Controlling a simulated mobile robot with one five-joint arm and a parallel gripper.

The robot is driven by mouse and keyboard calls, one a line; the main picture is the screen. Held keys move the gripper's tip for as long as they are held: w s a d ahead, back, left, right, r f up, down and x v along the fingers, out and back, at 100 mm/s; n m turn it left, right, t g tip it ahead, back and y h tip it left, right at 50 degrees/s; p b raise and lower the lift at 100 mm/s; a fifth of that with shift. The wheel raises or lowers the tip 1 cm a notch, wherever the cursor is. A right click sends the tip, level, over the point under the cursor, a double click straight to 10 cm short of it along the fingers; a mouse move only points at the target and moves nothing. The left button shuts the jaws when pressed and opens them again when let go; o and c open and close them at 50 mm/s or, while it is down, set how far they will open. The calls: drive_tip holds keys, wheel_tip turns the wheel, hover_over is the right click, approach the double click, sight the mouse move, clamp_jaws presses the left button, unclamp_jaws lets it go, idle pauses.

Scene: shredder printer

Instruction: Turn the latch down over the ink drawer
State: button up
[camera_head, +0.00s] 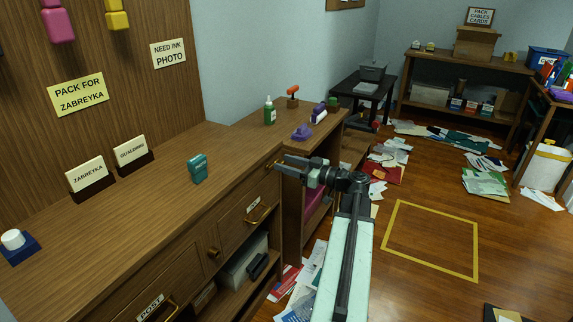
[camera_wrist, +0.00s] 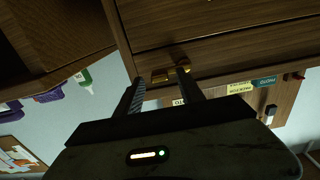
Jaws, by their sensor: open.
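The ink drawer (camera_head: 240,222) is in the front of the long wooden cabinet, with a small pale label too small to read surely and a brass handle (camera_head: 259,215). A small brass piece, which looks like the latch (camera_head: 271,164), is at the cabinet's upper edge beside my gripper (camera_head: 281,165).
A teal stamp-like object (camera_head: 198,169), a green bottle (camera_head: 269,111) and a purple object (camera_head: 301,132) stand on the wooden tops. A brass knob (camera_head: 213,253) sticks out lower on the cabinet. Papers (camera_head: 303,285) litter the floor. A yellow outlined square (camera_head: 429,238) of floor is clear.

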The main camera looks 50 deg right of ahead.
clamp_jaws()
drive_tip(key=shift+f+m, duration=0.1)
drive_tip(key=shift+m, duration=0.2)
drive_tip(key=a+f+m+b, duration=0.1)
drive_tip(key=m, duration=0.4)
drive_tip(key=a+f+m+b, duration=0.1)
drive_tip(key=f+m+b, duration=0.1)
drive_tip(key=m, duration=0.4)
drive_tip(key=s+a+f+m+b, duration=0.1)
drive_tip(key=m, duration=0.5)
drive_tip(key=shift+a+f+b, duration=0.25)
drive_tip(key=shift+a+b, duration=0.05)
drive_tip(key=shift+b, duration=0.05)
drive_tip(key=shift+m, duration=0.3)
unclamp_jaws()
